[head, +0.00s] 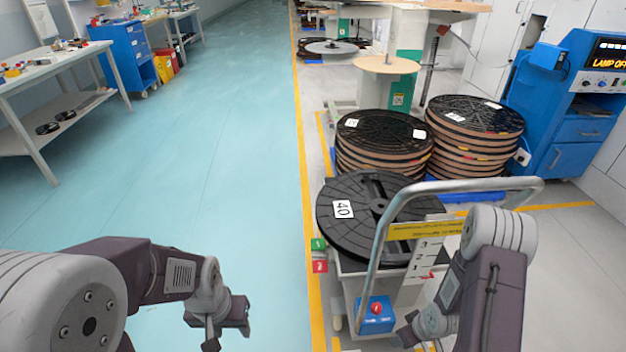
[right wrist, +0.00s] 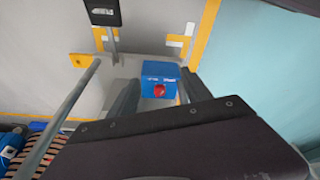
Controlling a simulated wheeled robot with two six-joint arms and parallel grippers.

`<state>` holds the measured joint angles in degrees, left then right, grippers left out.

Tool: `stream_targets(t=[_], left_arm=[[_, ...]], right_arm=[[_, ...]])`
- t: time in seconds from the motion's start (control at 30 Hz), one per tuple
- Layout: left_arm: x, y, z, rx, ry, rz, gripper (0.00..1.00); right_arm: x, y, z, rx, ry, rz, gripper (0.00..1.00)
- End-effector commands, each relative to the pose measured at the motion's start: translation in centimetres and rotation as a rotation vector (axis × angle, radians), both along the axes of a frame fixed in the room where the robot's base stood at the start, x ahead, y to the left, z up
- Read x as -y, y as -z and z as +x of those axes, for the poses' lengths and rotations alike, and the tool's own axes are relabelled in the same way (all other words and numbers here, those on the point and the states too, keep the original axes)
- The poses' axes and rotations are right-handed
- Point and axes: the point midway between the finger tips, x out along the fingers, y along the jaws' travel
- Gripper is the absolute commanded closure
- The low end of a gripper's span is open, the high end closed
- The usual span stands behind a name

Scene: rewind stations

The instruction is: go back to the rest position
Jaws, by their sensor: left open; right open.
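My left gripper (head: 215,332) hangs low over the teal floor in the head view, open and empty, with its tips close to the bottom edge. My right gripper (head: 418,338) is low at the front of the reel cart, partly hidden by my own arm. In the right wrist view its two dark fingers stand apart, and the blue button box (right wrist: 160,80) with a red button shows between and beyond them. The same blue box (head: 376,316) is on the cart's front in the head view. I cannot tell whether the fingers touch it.
The cart's grey handle (head: 376,250) rises beside my right arm. A black reel marked 40 (head: 340,235) lies on the cart. Two reel stacks (head: 383,130) (head: 475,115) and a blue cabinet (head: 572,150) stand behind. The teal floor (head: 220,150) on the left is clear up to the workbench (head: 50,70).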

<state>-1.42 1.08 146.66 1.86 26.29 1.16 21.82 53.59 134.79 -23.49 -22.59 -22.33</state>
Motion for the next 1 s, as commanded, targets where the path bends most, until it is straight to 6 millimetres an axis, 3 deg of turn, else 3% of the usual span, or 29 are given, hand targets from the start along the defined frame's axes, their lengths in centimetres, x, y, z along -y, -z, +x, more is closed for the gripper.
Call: stream_targets(t=[0.17, 0.37, 0.5, 0.7, 0.73, 1.0], left_arm=[[0.0, 0.0, 0.0, 0.000, 0.000, 0.000, 0.53], [0.0, 0.0, 0.0, 0.000, 0.000, 0.000, 0.53], [0.0, 0.0, 0.0, 0.000, 0.000, 0.000, 0.53], [0.0, -0.1, 0.0, 0.000, 0.000, 0.000, 0.53], [0.0, -2.6, -0.1, -0.002, 0.000, 0.000, 0.53], [0.0, -11.9, 0.0, 0.000, 0.000, 0.000, 0.53]], right_arm=[[-0.5, -4.9, 0.6, -0.034, 0.083, -0.043, 0.43], [-2.8, -11.4, -0.6, -0.080, 0.222, -0.053, 0.43], [-5.2, -15.4, -2.8, -0.113, 0.320, -0.028, 0.43], [-8.9, -19.9, -6.7, -0.166, 0.426, 0.041, 0.43], [-8.7, -22.2, -6.6, -0.170, 0.428, 0.037, 0.43], [-8.5, -31.3, -6.5, -0.171, 0.427, 0.034, 0.43]])
